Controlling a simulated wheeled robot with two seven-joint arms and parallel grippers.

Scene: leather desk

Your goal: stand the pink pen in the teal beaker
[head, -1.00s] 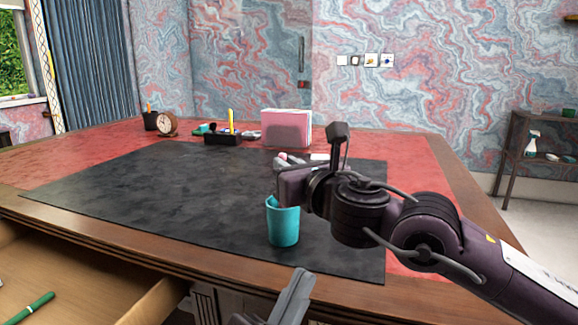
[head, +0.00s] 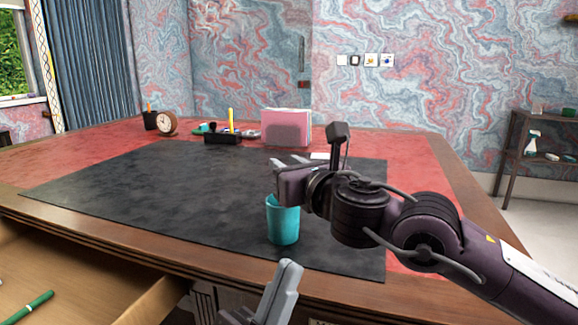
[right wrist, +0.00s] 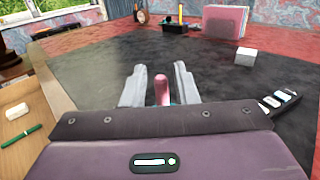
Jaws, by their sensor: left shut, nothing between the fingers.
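The teal beaker (head: 283,222) stands upright on the dark desk mat near the front edge. My right gripper (head: 288,162) is just above and behind its rim. In the right wrist view its fingers (right wrist: 158,84) are spread apart. The pink pen (right wrist: 162,90) shows between them, apart from both, its end pointing up. A sliver of teal shows beside the pen's lower part, so it seems to stand in the beaker; its lower end is hidden. The pen is not visible in the head view. My left gripper (head: 288,268) is shut and empty, in front of the desk edge below the beaker.
An open drawer (head: 150,300) at lower left holds a green pen (head: 32,305). At the back stand a clock (head: 167,124), a black organiser (head: 222,138) with a yellow item and a pink file holder (head: 287,128). The mat left of the beaker is clear.

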